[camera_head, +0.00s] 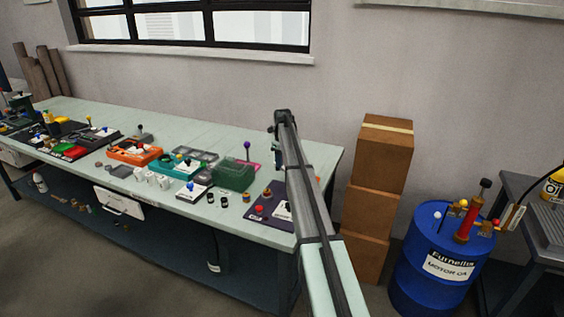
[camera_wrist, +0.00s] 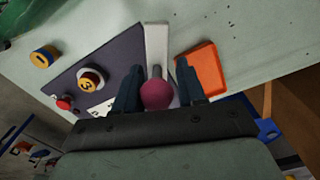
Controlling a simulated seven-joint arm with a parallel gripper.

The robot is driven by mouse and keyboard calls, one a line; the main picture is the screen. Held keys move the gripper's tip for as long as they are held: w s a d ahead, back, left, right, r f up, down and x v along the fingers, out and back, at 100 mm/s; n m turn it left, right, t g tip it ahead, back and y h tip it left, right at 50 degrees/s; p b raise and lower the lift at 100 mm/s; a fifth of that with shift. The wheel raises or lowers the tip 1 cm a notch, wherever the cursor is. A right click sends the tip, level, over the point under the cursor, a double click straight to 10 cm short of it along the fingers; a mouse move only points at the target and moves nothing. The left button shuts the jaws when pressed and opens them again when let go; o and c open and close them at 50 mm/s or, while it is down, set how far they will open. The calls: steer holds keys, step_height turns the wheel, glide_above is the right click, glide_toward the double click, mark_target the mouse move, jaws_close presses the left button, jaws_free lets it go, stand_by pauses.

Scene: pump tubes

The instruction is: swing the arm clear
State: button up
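My gripper (camera_wrist: 157,72) points down at the right end of the workbench in the wrist view. Its two dark fingers stand apart, one on each side of a maroon ball knob (camera_wrist: 157,95) on a thin grey stem. I cannot tell whether the fingers touch the knob or stem. Below is a dark purple panel (camera_head: 264,207), also in the wrist view (camera_wrist: 105,65), with a red button (camera_wrist: 64,103).
An orange tray (camera_wrist: 202,70) lies right of the fingers. A green box (camera_head: 235,176) and several small devices crowd the bench (camera_head: 228,226). Brown cartons (camera_head: 383,155) are stacked right of my arm. A blue barrel (camera_head: 432,284) with a red pump (camera_head: 469,218) stands farther right.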

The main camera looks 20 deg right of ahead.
steer(key=o, duration=0.3)
steer(key=shift+r, duration=0.1)
step_height(320, 180, up, 14)
steer(key=shift+f, duration=0.15)
stand_by(0.5)
stand_by(0.3)
